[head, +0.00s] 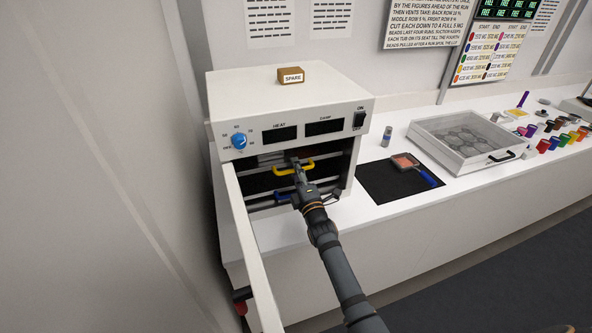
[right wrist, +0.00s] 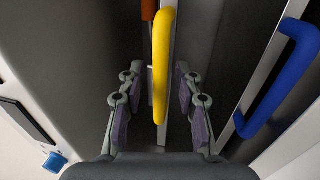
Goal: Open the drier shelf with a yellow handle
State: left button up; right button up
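The white drier (head: 290,98) stands on the bench with its door (head: 248,245) swung open to the left. The yellow handle (head: 281,172) is on the front of a shelf inside. A blue handle (head: 283,196) sits on a shelf below it. In the right wrist view the yellow handle (right wrist: 162,60) runs between the two fingers of my right gripper (right wrist: 156,92). The fingers are open, with a gap on each side of the handle. In the head view my right gripper (head: 297,171) is at the drier's opening and partly hides the shelves. My left gripper is not in view.
In the right wrist view the blue handle (right wrist: 290,75) is to the right and an orange-red handle (right wrist: 148,10) is at the top.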

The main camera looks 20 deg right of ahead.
grip_shut()
